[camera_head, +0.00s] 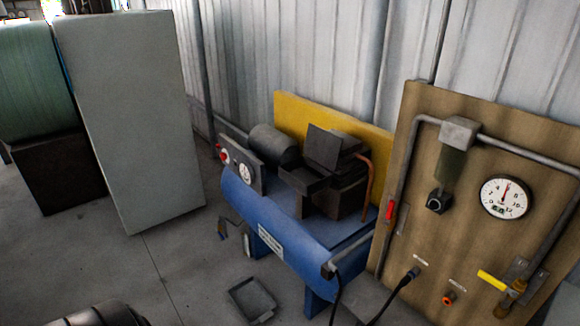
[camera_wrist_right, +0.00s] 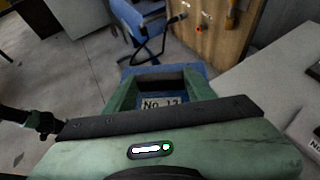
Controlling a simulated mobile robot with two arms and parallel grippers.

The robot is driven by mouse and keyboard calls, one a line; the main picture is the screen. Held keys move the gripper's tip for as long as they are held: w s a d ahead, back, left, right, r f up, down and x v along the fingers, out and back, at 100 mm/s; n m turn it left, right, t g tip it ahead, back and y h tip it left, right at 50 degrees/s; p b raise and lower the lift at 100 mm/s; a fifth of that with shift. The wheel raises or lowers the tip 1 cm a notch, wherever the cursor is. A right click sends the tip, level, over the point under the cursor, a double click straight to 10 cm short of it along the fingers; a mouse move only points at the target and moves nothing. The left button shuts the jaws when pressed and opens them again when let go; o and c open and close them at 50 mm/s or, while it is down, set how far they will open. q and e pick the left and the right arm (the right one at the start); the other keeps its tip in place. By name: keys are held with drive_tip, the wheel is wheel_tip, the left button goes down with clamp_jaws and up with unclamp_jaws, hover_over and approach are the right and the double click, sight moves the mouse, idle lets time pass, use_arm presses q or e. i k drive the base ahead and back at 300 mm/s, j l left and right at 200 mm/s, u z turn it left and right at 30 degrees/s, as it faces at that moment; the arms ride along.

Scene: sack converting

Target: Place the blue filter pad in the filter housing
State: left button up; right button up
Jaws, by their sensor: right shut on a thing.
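In the right wrist view, my right gripper (camera_wrist_right: 158,85) has its two green fingers shut on the blue filter pad (camera_wrist_right: 165,69), whose blue edge spans the fingertips. A white "No. 12" label shows between the fingers. The pad and right gripper are outside the head view. The blue-tank compressor (camera_head: 290,222) stands against the wall in the head view. A dark box (camera_head: 302,179) on top, beside a raised dark panel (camera_head: 325,147), looks like the filter housing. Its inside is hard to see. I cannot make out my left gripper.
A dark square tray (camera_head: 252,300) lies on the floor before the compressor. A wooden panel (camera_head: 455,215) with gauge and pipes stands right. A grey cabinet (camera_head: 135,120) stands left. In the right wrist view, a pale tabletop (camera_wrist_right: 268,85) is at right. Floor between cabinet and compressor is mostly clear.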

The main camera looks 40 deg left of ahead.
sight(304, 180)
drive_tip(key=j+z, duration=0.1)
drive_tip(key=j, duration=0.55)
drive_tip(key=j+z, duration=0.15)
drive_tip(key=j, duration=0.5)
drive_tip(key=j+z, duration=0.1)
drive_tip(key=j, duration=0.55)
drive_tip(key=k+j+z, duration=0.1)
drive_tip(key=j, duration=0.5)
drive_tip(key=k+j+z, duration=0.15)
drive_tip(key=j, duration=0.5)
